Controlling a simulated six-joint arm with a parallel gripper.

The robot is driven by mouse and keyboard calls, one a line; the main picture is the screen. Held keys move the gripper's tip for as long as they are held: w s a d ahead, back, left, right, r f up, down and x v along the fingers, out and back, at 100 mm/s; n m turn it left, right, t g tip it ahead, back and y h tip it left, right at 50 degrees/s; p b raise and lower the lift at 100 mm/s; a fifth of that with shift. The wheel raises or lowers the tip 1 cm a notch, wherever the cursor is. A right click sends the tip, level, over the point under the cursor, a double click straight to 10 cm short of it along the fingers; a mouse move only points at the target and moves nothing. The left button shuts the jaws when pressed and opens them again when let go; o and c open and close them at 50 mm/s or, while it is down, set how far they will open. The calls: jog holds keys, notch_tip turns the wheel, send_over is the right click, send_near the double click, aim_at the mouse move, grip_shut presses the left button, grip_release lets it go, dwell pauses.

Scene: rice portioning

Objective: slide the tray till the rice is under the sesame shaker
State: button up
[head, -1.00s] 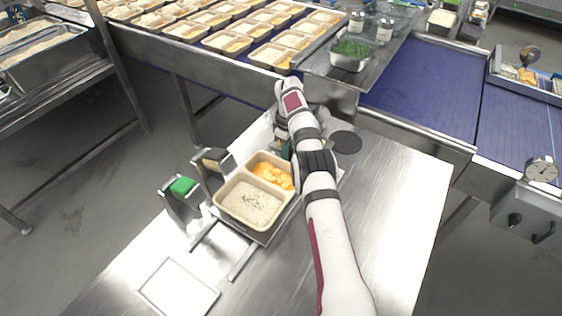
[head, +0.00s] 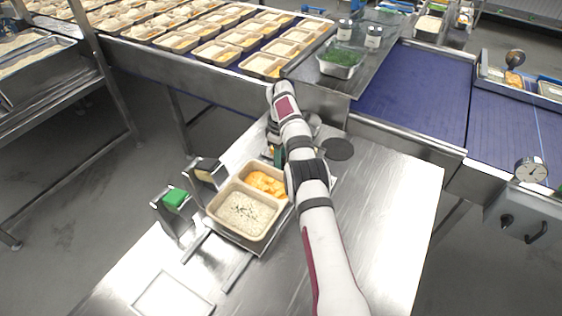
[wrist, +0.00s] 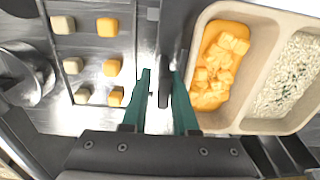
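The beige two-compartment tray (head: 216,204) sits on the metal table in the head view, with white rice (head: 246,213) flecked with dark specks in its near part and orange chunks (head: 265,182) in its far part. It also shows at the right in the wrist view (wrist: 257,65). Two small dispensers stand beside its left side, one with a green block (head: 175,198) and one with a dark-topped beige block (head: 204,170); I cannot tell which is the sesame shaker. My gripper (wrist: 161,74) has green fingers apart, with a dark upright bar (wrist: 165,88) between them, nearer the right finger.
Rails run under the tray on the table. A white-outlined rectangle (head: 172,298) lies at the front left. A dark disc (head: 338,149) lies right of my arm. Filled trays (head: 262,66) line the conveyor behind. The table's right side is clear.

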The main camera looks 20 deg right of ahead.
notch_tip(320, 180, up, 6)
jog(key=shift+r, duration=0.15)
jog(key=shift+s, duration=0.1)
jog(key=s+a+r+m, duration=0.3)
jog(key=s+r, duration=0.4)
jog(key=r, duration=0.1)
jog(key=s+a+r+m, duration=0.25)
jog(key=s+r, duration=0.35)
jog(key=r, duration=0.3)
jog(key=s+a+f+m, duration=0.1)
jog(key=s+f+m, duration=0.1)
jog(key=s, duration=0.8)
jog(key=s+a+f+m+y, duration=0.1)
jog(key=s+m, duration=0.3)
jog(key=s, duration=0.7)
jog(key=s+a+f+m, duration=0.2)
jog(key=s+m, duration=0.1)
jog(key=s, duration=0.7)
jog(key=shift+s+f+y, duration=0.35)
jog(key=shift+s+y, duration=0.05)
